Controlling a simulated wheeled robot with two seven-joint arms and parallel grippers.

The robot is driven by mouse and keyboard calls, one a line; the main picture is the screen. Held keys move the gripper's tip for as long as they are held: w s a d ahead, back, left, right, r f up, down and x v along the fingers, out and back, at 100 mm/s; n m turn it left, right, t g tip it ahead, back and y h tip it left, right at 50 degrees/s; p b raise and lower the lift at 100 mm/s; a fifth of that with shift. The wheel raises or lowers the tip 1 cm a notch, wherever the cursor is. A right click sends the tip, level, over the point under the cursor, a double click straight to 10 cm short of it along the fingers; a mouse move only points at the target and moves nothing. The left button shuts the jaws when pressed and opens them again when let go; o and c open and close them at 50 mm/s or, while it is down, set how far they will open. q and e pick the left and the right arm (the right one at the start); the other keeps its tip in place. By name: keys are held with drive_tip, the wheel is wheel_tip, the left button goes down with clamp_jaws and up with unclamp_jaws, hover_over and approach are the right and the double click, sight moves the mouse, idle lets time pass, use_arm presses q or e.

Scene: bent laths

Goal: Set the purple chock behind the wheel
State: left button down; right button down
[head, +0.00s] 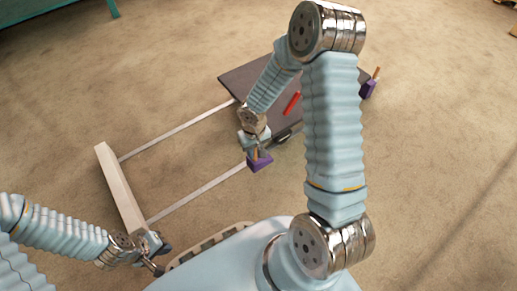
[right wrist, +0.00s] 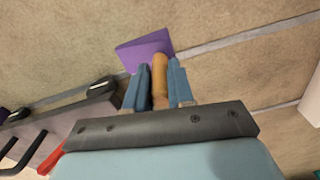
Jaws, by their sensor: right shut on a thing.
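A purple chock (head: 259,163) with a wooden peg handle hangs from my right gripper (head: 255,149), which is shut on the peg. In the right wrist view the purple wedge (right wrist: 146,48) shows beyond the fingertips, with the tan peg (right wrist: 159,78) between the fingers. A wheel (head: 283,136) shows at the near edge of the dark cart (head: 240,78), just right of the held chock and apart from it. A second purple chock (head: 367,91) with an orange peg is at the cart's right side. My left gripper (head: 155,265) is low at the left; its jaw opening is unclear.
A pale beam (head: 120,190) lies on the carpet at the left. Two pale strips (head: 180,131) run between it and the cart. A red bar (head: 292,103) is on the cart. Open carpet (head: 440,150) lies to the right. A teal frame (head: 113,8) is at the top left.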

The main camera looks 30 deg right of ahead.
drive_tip(key=w+d+f+b, duration=0.2)
drive_tip(key=w+d+f, duration=0.3)
drive_tip(key=w+f, duration=0.4)
drive_tip(key=shift+w+d+f, duration=0.3)
drive_tip(key=shift+d+f, duration=0.05)
drive_tip(key=shift+f, duration=0.95)
drive_tip(key=shift+b, duration=0.3)
drive_tip(key=c, duration=1.4)
unclamp_jaws()
drive_tip(key=shift+f, duration=0.2)
drive_tip(key=o, duration=0.4)
drive_tip(key=shift+r, duration=0.1)
